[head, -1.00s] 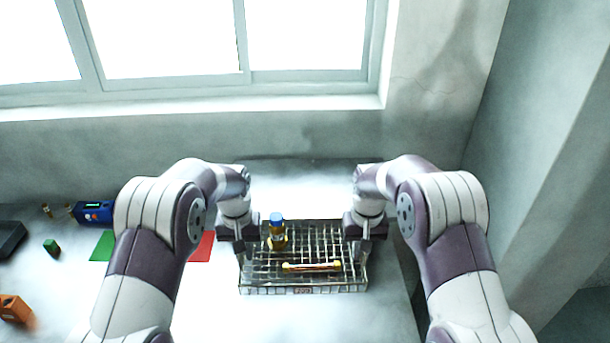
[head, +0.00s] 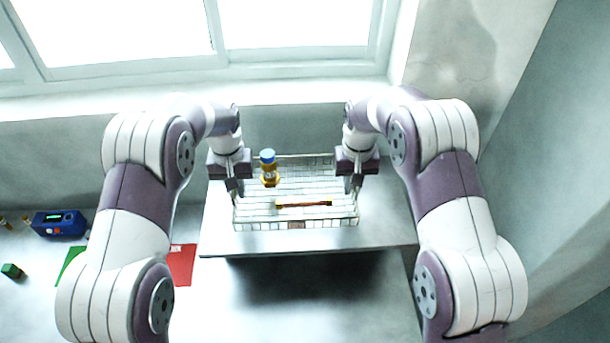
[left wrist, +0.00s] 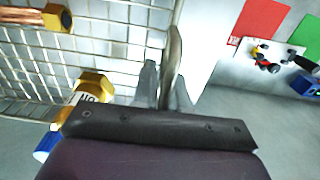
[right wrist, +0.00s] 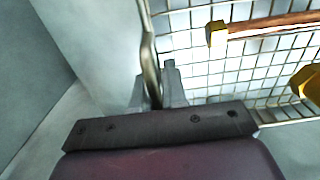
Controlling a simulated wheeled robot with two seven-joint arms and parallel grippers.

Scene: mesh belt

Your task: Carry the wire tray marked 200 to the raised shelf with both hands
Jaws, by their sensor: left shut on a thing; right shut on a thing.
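The wire tray (head: 330,223) is a shallow metal mesh basket with a small reddish tag on its front wall; the number is too small to read. It is over the grey raised shelf (head: 375,236), looking level; I cannot tell whether it touches. My left gripper (head: 235,187) is shut on its left side and my right gripper (head: 353,185) on its right side. The wrist views show a rim bar between the fingers of the left gripper (left wrist: 165,85) and the right gripper (right wrist: 153,88).
Red (head: 182,265) and green (head: 70,268) mats, a blue device (head: 60,223) and a green block (head: 12,271) lie on the lower surface at left. The window wall is behind the shelf, and a wall rises at right. Bare shelf shows around the tray.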

